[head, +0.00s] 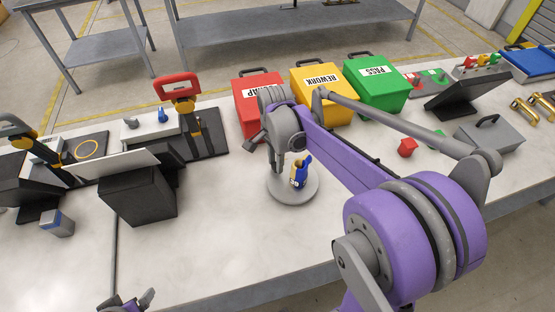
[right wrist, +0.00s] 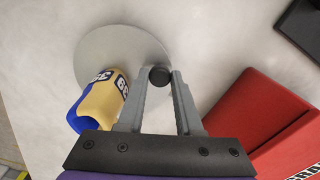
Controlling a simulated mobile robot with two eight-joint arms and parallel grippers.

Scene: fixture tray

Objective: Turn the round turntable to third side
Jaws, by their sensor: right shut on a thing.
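The round turntable (head: 284,192) is a flat grey disc on the pale table in the middle of the head view; it also shows in the right wrist view (right wrist: 105,50). My right gripper (right wrist: 160,80) is shut on a small black knob (right wrist: 159,76) near the disc's edge. My left gripper (head: 128,303) shows only partly at the bottom edge; its jaws cannot be made out.
Red (head: 250,123), yellow (head: 324,108) and green (head: 377,92) bins stand behind the turntable. A black stand (head: 138,196) is to the left. The table front of the turntable is clear.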

